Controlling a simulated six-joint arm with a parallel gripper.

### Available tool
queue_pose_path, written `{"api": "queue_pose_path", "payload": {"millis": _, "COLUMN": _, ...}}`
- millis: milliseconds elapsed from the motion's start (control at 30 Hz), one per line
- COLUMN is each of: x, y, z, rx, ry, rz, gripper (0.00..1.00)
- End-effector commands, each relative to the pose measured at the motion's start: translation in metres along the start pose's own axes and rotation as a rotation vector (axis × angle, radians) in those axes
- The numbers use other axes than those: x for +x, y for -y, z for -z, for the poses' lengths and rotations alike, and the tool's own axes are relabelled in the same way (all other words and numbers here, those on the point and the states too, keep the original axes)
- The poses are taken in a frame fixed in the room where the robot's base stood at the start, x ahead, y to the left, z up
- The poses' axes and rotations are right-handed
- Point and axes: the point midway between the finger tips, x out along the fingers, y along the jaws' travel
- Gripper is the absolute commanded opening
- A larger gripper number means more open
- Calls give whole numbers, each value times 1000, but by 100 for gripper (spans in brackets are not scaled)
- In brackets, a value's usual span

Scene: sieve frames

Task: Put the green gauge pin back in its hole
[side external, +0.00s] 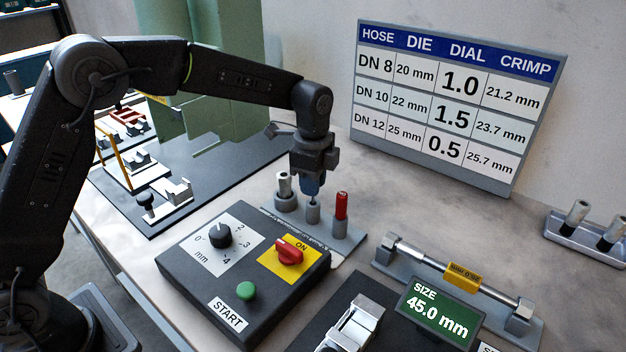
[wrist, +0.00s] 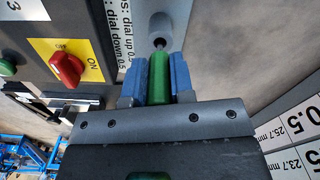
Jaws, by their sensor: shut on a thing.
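The green gauge pin (wrist: 158,77) is between the blue fingers of my gripper (wrist: 160,80) in the wrist view. Its thin dark tip points at the top of a grey post (wrist: 161,27), at or very near the hole; I cannot tell whether it has entered. In the side external view my gripper (side external: 312,186) points down right above the middle grey post (side external: 313,213), and its fingers hide the green pin. The red pin (side external: 341,205) stands upright in the post to the right. A silver-topped pin (side external: 284,184) stands in the post to the left.
The control box with dial (side external: 219,236), red switch (side external: 289,251) and green START button (side external: 246,291) sits close in front of the posts. A bar gauge (side external: 462,275) and a size display (side external: 437,308) lie to the right. A chart board (side external: 452,100) stands behind.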

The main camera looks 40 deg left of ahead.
Motion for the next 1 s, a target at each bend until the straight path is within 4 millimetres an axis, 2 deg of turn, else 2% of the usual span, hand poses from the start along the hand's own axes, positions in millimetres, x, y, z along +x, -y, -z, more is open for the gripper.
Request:
{"api": "queue_pose_path", "payload": {"millis": 333, "x": 2, "y": 0, "z": 0, "rx": 0, "ry": 0, "rz": 0, "gripper": 0}}
{"api": "queue_pose_path", "payload": {"millis": 1000, "x": 22, "y": 0, "z": 0, "rx": 0, "ry": 0, "rz": -1, "gripper": 0}}
